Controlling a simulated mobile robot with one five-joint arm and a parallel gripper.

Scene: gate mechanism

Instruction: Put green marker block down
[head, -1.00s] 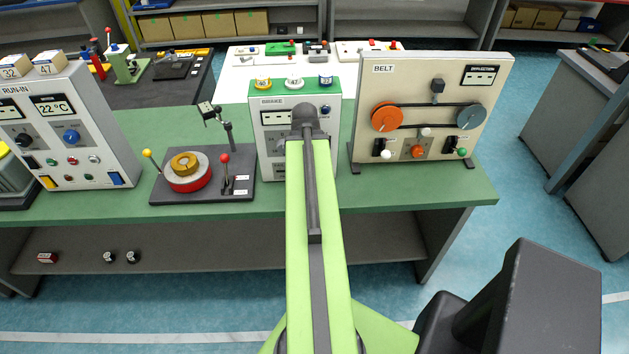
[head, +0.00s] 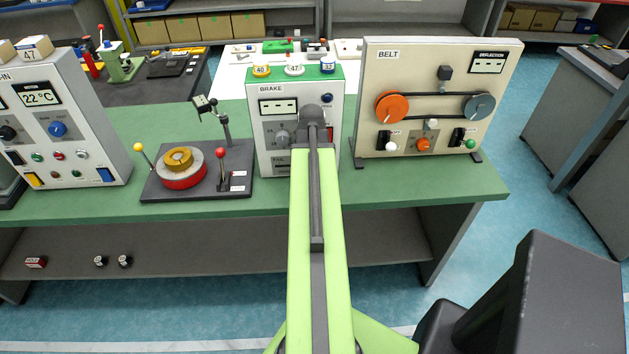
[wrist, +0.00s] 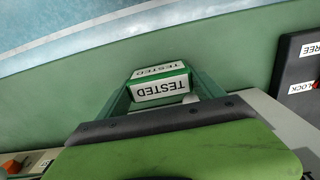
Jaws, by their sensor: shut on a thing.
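The green marker block (wrist: 160,85), green with white faces reading TESTED, shows in the wrist view. My gripper (wrist: 160,90) is shut on it, with one green finger at each side. Below the block in the wrist view is the green bench top (wrist: 235,50); I cannot tell whether the block touches it. In the head view my arm reaches forward to the front of the BRAKE panel (head: 270,130), and it hides my gripper and the block.
A dark base with a red and gold disc (head: 183,175) and levers stands left of my arm. The BELT panel (head: 440,60) stands at right, the temperature panel (head: 90,120) at left. Bare bench top (head: 400,185) lies along the front edge.

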